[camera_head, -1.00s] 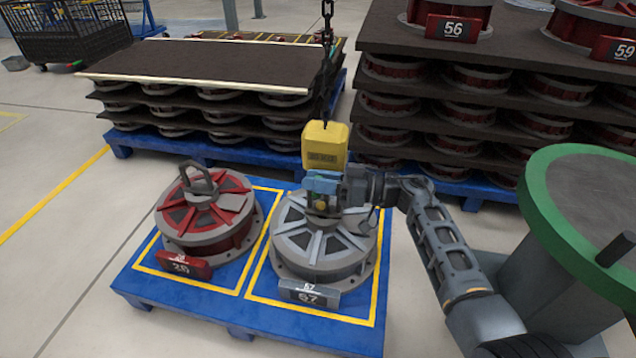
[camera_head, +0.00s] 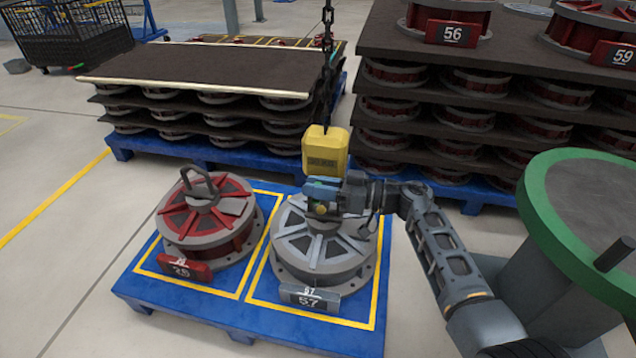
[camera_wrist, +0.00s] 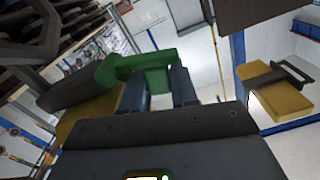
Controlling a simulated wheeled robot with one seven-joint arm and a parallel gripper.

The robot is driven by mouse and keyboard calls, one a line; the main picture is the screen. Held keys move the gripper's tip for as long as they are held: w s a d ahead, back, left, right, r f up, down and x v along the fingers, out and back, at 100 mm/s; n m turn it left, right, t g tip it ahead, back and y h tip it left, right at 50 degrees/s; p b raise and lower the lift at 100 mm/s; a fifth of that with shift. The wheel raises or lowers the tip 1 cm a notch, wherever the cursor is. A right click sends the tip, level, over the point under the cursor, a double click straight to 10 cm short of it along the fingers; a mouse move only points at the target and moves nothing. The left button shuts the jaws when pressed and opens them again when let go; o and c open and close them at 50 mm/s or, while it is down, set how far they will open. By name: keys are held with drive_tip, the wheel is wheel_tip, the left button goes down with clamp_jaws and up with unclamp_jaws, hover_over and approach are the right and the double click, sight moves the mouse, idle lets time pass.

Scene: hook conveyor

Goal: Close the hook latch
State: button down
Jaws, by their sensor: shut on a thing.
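The yellow hook block (camera_head: 325,150) hangs on a dark chain (camera_head: 327,60) above the grey drum marked 57 (camera_head: 322,240). My gripper (camera_head: 320,192) is just below the block, over the top of that drum. The hook itself is mostly hidden by my gripper in the head view. In the wrist view, the two fingers of my gripper (camera_wrist: 160,88) are shut on a green latch piece (camera_wrist: 155,80). A green arm bends from it to the left, beside a dark bar and a yellow part. I cannot tell whether the latch is closed.
A red drum (camera_head: 208,215) with a top handle stands left on the same blue pallet (camera_head: 240,322). Stacked drums on pallets stand behind, with a dark board (camera_head: 200,67) on the left stack. Grey floor (camera_head: 60,250) is free to the left.

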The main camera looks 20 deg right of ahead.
sight(317, 201)
drive_tip(key=shift+s+a+f+n+p, duration=0.15)
drive_tip(key=shift+n+p, duration=0.2)
drive_tip(key=shift+n, duration=0.2)
drive_tip(key=shift+s+f+n+p, duration=0.15)
drive_tip(key=shift+n+p, duration=0.15)
drive_tip(key=shift+n, duration=0.25)
drive_tip(key=n, duration=0.1)
drive_tip(key=f+n, duration=0.1)
drive_tip(key=shift+s+a+f+n+p, duration=0.15)
drive_tip(key=shift+s+n+p, duration=0.15)
drive_tip(key=shift+n, duration=0.1)
drive_tip(key=f+n, duration=0.1)
drive_tip(key=n, duration=0.1)
drive_tip(key=shift+s+a+f+n, duration=0.1)
drive_tip(key=shift+n, duration=0.2)
drive_tip(key=shift+w+d+f+n+b, duration=0.25)
drive_tip(key=shift+f+n+b, duration=0.65)
drive_tip(key=shift+n, duration=1.3)
drive_tip(key=shift+w+d+f+n+b, duration=0.1)
drive_tip(key=shift+w+f+n+b, duration=0.25)
drive_tip(key=shift+f+n+b, duration=1.25)
drive_tip(key=shift+w+d+r+n+b, duration=0.1)
drive_tip(key=shift+w+d+n+b, duration=0.3)
drive_tip(key=shift+n, duration=2.4)
drive_tip(key=shift+s+a, duration=0.1)
drive_tip(key=shift+a, duration=0.05)
drive_tip(key=c, duration=1.2)
unclamp_jaws()
drive_tip(key=shift+c, duration=0.2)
